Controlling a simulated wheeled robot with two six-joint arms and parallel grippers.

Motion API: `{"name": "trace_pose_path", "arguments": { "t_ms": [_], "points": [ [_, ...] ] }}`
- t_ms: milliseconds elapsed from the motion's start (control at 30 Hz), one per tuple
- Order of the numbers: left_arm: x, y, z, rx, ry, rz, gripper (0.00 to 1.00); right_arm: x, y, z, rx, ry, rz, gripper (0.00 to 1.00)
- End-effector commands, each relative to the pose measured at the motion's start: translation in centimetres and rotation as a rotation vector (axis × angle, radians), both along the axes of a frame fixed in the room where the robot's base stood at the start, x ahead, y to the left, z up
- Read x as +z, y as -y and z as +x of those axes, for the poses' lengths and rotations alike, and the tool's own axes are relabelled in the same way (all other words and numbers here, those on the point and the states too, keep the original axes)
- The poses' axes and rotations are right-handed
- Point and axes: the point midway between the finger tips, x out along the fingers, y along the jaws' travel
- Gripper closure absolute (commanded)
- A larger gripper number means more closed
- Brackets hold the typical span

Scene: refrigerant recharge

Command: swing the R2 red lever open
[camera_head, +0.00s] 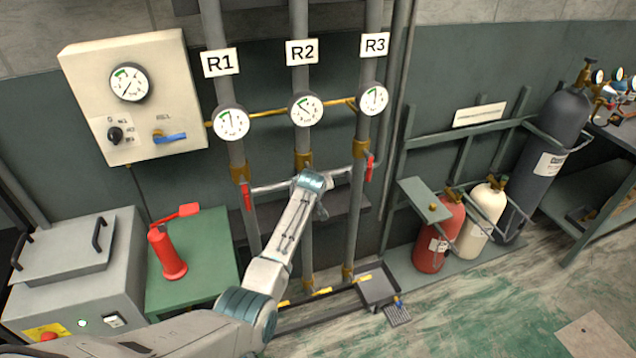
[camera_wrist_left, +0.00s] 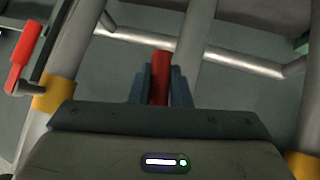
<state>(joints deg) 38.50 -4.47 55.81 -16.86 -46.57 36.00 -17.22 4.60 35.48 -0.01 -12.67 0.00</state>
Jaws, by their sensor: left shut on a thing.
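The R2 pipe, under the R2 label (camera_head: 302,52), has a brass valve (camera_head: 304,160) in the head view. My left arm reaches across to it, and the gripper end covers the lever there. In the left wrist view my left gripper (camera_wrist_left: 160,84) is shut on a red lever (camera_wrist_left: 160,66), with a dark finger on each side of it. The lever's lower end is hidden between the fingers. The R1 red lever (camera_head: 247,197) and the R3 red lever (camera_head: 369,168) hang down beside their pipes. My right gripper is not in view.
Gauges sit on each pipe, with a thin brass line between them. A wall box (camera_head: 142,95) is at left. A red hand pump (camera_head: 168,252) stands on a green table (camera_head: 215,235). A red cylinder (camera_head: 437,235) and a cream cylinder (camera_head: 484,215) stand at right.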

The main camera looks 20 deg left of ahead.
Motion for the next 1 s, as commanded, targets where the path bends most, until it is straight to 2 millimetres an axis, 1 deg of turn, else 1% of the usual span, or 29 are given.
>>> {"name": "trace_pose_path", "arguments": {
  "t_ms": [133,400,1000],
  "points": [
    [-0.1,-0.4,-0.4,0.0,-0.06,0.083,1.0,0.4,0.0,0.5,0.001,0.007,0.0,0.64],
    [-0.3,-1.0,-0.7,0.0,-0.125,0.182,1.0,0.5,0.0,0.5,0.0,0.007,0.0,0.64],
    [-0.4,-1.3,-1.0,0.0,-0.151,0.218,1.0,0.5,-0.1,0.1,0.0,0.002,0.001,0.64]
  ]
}}
